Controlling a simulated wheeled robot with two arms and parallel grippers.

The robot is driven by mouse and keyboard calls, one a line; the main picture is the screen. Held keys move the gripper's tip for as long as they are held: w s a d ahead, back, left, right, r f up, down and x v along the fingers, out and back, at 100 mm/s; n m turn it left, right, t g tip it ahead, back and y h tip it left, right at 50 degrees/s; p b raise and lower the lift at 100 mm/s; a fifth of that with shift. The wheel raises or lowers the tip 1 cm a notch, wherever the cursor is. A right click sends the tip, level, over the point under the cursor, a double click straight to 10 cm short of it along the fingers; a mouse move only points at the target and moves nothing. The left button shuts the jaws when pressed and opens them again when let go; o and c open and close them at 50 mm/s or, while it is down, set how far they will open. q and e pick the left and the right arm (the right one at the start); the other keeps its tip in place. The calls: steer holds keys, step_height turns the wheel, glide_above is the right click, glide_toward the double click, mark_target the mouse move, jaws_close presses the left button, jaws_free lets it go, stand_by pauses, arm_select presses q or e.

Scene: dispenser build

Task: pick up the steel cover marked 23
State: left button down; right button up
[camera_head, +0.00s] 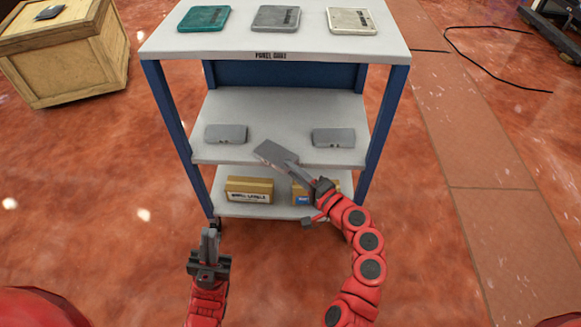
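A flat grey steel cover (268,151) is gripped by my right gripper (297,168), which is shut on it. It is held tilted in front of the cart, overlapping the front edge of the middle shelf in the picture. No number is readable on it. Two similar grey covers lie on the middle shelf (275,105): a left one (226,133) and a right one (334,137). Their small dark marks are too small to read. My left gripper (210,236) is empty, low in front of the cart, and its fingers look shut together.
The top shelf (280,45) holds a green panel (204,18), a grey panel (276,18) and a pale panel (351,21). Boxes (249,190) sit on the bottom shelf. A wooden crate (65,62) stands left. Cables (490,72) lie on the floor at right.

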jaws_close()
step_height(320, 180, up, 3)
steer(key=shift+f+p, duration=0.2)
steer(key=shift+p, duration=0.8)
steer(key=s+d+r+p, duration=0.1)
steer(key=s+d+r, duration=0.4)
steer(key=s+d, duration=0.5)
